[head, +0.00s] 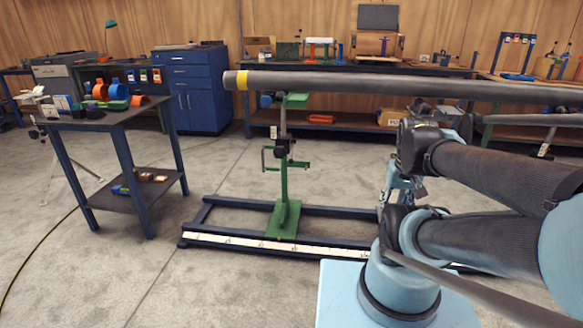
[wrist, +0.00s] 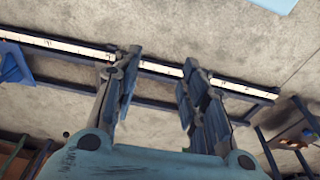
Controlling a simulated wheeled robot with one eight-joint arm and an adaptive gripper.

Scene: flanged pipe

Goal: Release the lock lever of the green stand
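The green stand (head: 286,215) stands upright on a low dark blue rail frame (head: 335,207). A grey post rises from it to a green head under a long grey pipe (head: 350,83). A black clamp (head: 283,147) and thin green bars (head: 297,164) sit at mid-height; I cannot make out which part is the lock lever. My gripper (wrist: 158,82) is open in the wrist view, with nothing visible between its fingers. In the head view it is right of the green stand and apart from it, partly hidden by my arm. The green stand is not clearly visible in the wrist view.
A dark table (head: 118,112) with coloured rings and clamps stands at the left. The frame carries a white strip (head: 262,243) along its front. A blue part (wrist: 14,66) shows at the wrist view's left. Floor between table and frame is clear.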

